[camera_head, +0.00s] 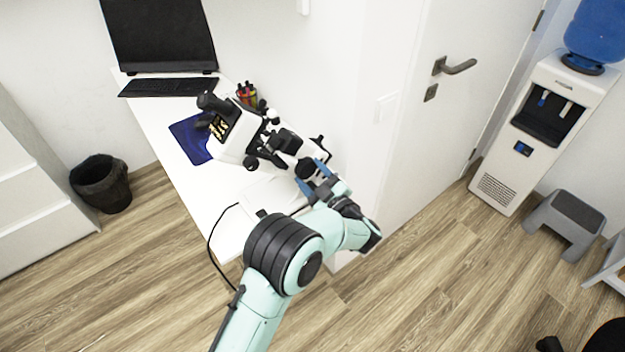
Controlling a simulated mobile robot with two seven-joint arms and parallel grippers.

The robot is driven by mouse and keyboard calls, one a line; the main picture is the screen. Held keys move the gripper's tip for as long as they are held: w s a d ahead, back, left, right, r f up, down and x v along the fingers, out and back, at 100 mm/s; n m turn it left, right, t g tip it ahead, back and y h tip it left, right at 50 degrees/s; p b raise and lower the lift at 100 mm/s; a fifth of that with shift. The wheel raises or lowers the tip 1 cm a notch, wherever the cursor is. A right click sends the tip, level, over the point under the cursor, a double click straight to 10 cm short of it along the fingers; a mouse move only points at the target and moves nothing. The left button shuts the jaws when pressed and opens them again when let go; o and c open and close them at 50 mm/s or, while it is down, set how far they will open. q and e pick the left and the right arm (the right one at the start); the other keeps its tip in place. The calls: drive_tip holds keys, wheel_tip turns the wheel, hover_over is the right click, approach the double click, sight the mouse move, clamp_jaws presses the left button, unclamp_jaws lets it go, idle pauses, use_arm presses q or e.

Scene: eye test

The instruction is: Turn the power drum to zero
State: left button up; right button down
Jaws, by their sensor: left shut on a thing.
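A white and black optical instrument (238,132) stands on the white desk, with a black eyepiece end at its upper left. At its lower right end is a dark round part (306,168), which looks like the power drum. My left gripper (312,177) reaches it from the lower right, with its blue fingers on either side of the drum and shut on it. The fingers hide part of the drum, and its scale cannot be read. My right gripper is not in view.
A white wall and door (440,130) stand close on the right. A black bin (101,183) and water dispenser (535,125) stand on the floor.

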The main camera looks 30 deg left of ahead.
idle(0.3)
use_arm(q)
drive_tip(key=o, duration=1.1)
drive_tip(key=shift+c, duration=0.2)
drive_tip(key=v, duration=1.3)
drive_tip(key=shift+d, duration=0.2)
drive_tip(key=shift+s, duration=0.1)
